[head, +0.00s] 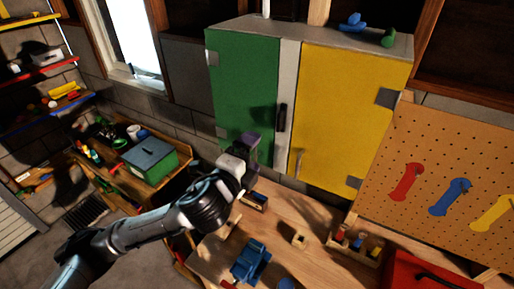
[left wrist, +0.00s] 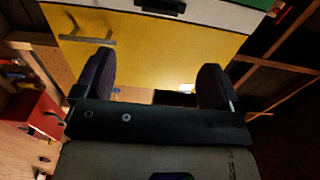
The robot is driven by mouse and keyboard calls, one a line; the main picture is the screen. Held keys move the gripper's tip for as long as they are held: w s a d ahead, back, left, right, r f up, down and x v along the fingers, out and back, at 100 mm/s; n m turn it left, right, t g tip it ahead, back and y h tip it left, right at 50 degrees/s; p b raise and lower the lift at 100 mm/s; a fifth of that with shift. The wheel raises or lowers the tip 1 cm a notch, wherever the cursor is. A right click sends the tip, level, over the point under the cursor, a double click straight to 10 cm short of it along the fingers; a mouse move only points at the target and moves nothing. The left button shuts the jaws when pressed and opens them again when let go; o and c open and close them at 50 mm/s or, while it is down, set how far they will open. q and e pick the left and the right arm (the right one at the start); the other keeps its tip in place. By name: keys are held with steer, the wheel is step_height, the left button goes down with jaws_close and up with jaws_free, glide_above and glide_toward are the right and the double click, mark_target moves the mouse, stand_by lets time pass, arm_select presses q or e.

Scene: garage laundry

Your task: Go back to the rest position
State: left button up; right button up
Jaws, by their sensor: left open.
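My left arm reaches in from the lower left in the head view. My left gripper (head: 250,150) is raised above the workbench, in front of the lower part of the cabinet's green door (head: 243,85). In the left wrist view, the two dark fingers of my left gripper (left wrist: 156,82) are wide apart with nothing held between them. The cabinet's yellow door (left wrist: 150,60) fills the background there. It also shows in the head view (head: 345,110), and both doors look shut. My right gripper is in neither view.
The wooden workbench (head: 285,222) holds a blue vise (head: 250,262), a small wooden block (head: 299,240) and a rack of small tools. A red toolbox (head: 415,272) stands at the lower right. A pegboard (head: 440,150) hangs right. A green box (head: 150,162) sits on the left table.

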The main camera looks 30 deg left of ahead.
arm_select(q)
steer(key=s+a+n+g+y, duration=0.2)
steer(key=s+a+n+y, duration=0.15)
steer(key=n, duration=0.65)
steer(key=s+d+f+n+g+h+p, duration=0.1)
steer(key=s+f+n+g, duration=0.25)
steer(key=s+f, duration=0.55)
steer(key=s+d+f+n+g+h, duration=0.15)
steer(key=s+f+g, duration=0.35)
steer(key=f, duration=0.8)
steer(key=s+f+n+g, duration=0.1)
steer(key=s+f+g, duration=0.1)
steer(key=s+f, duration=0.4)
steer(key=s+d+f+n+g, duration=0.1)
steer(key=s+f+g, duration=0.1)
steer(key=s+f, duration=0.4)
steer(key=s, duration=0.5)
steer(key=shift+s+p, duration=0.3)
steer(key=shift+f, duration=0.1)
steer(key=shift+c, duration=0.3)
